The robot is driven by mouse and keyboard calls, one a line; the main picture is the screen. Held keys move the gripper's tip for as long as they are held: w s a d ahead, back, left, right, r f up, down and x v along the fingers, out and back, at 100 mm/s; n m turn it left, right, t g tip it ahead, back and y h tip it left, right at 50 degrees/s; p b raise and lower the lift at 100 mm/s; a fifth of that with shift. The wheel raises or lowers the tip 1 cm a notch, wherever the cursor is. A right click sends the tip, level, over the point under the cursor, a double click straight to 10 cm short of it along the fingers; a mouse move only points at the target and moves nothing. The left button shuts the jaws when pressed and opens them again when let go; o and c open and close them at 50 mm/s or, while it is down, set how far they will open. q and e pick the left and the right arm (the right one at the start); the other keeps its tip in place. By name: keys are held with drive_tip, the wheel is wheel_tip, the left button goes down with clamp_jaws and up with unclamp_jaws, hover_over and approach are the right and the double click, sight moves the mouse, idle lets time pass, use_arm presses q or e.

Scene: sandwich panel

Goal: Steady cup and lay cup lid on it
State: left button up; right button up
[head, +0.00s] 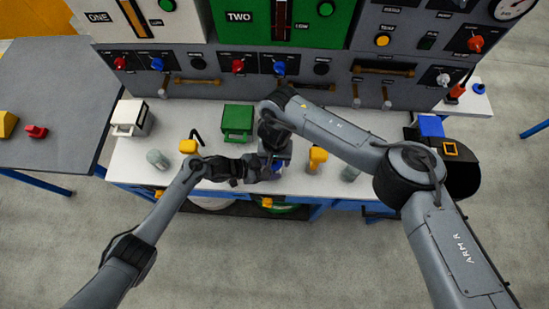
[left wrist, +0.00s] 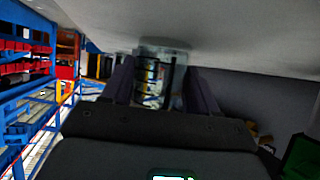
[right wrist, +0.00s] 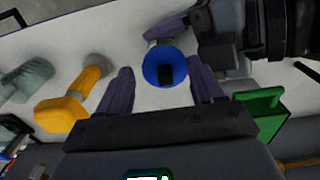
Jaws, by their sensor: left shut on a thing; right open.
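The blue cup lid (right wrist: 152,72) with its black knob shows between the fingers of my right gripper (right wrist: 160,72) in the right wrist view. These fingers are apart and do not touch the knob. A bit of blue also shows below my right gripper (head: 275,150) in the head view. My left gripper (left wrist: 158,72) is shut on the clear cup (left wrist: 165,50), one finger on each side, near the white tabletop. The lid appears to lie over the cup. The cup's rim is hidden, so I cannot tell if the lid is fully seated.
On the white bench (head: 130,165) stand a green box (head: 237,120), a white box (head: 130,117), two yellow-headed things (head: 188,146) (head: 317,157) and greyish clear vessels (head: 157,158) (head: 349,173). The panel (head: 330,90) with knobs and handles rises behind. Both my arms meet closely at the middle.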

sight(274, 164)
use_arm(q)
drive_tip(key=shift+d, duration=0.15)
use_arm(e)
drive_tip(key=shift+a+r, duration=0.1)
drive_tip(key=shift+a, duration=0.25)
use_arm(q)
drive_tip(key=shift+s, duration=0.1)
use_arm(e)
drive_tip(key=shift+s+a+r, duration=0.1)
drive_tip(key=shift+r, duration=0.6)
drive_tip(key=shift+d+r, duration=0.25)
drive_tip(key=shift+r, duration=2.45)
use_arm(q)
drive_tip(key=o, duration=0.7)
drive_tip(key=shift+o, duration=0.2)
